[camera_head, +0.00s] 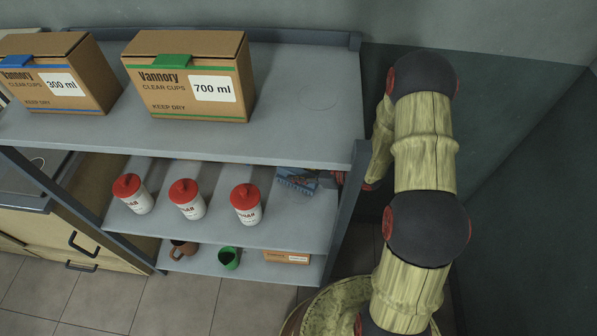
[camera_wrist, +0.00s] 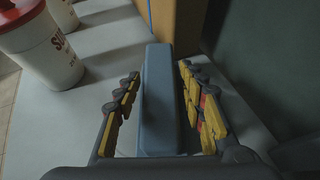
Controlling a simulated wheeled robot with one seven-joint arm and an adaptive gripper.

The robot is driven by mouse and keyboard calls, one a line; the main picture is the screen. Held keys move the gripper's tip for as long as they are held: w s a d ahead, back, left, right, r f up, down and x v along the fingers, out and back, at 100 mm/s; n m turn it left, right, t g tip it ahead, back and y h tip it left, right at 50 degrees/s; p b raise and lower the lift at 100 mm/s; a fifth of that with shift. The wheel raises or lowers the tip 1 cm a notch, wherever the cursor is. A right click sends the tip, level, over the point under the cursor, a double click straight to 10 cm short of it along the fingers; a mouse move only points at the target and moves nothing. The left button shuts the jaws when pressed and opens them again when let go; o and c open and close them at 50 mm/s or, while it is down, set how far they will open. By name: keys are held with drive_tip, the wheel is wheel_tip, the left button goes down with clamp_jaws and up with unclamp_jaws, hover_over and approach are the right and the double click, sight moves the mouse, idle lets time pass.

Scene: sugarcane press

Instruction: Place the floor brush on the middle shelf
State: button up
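A blue-grey, round-ended block (camera_wrist: 160,105), seemingly the floor brush, lies lengthwise between the fingers of my gripper (camera_wrist: 159,75) in the wrist view. The two yellow-and-black fingers stand on either side of it, with narrow gaps visible, so they look open. In the head view, a small blue item (camera_head: 297,179), likely the same brush, is at the right end of the middle shelf (camera_head: 270,232). My gripper is mostly hidden there behind the right shelf post. Whether the brush rests fully on the shelf is hard to tell.
Red-lidded white canisters (camera_head: 186,200) stand on the middle shelf, left of the brush. Cardboard cup boxes (camera_head: 190,85) stand on the top shelf. A brown mug (camera_head: 182,249), a green mug (camera_head: 229,258) and a small box (camera_head: 287,257) are below. The right shelf post (camera_head: 346,205) is close to my arm.

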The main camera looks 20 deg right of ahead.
drive_tip(key=shift+o, duration=0.6)
drive_tip(key=shift+s+d+r, duration=0.1)
drive_tip(key=shift+d+r, duration=0.1)
drive_tip(key=shift+r, duration=0.1)
drive_tip(key=p+v, duration=0.4)
drive_tip(key=v, duration=0.7)
drive_tip(key=shift+s+p, duration=0.25)
drive_tip(key=shift+p, duration=0.15)
drive_tip(key=shift+d, duration=0.25)
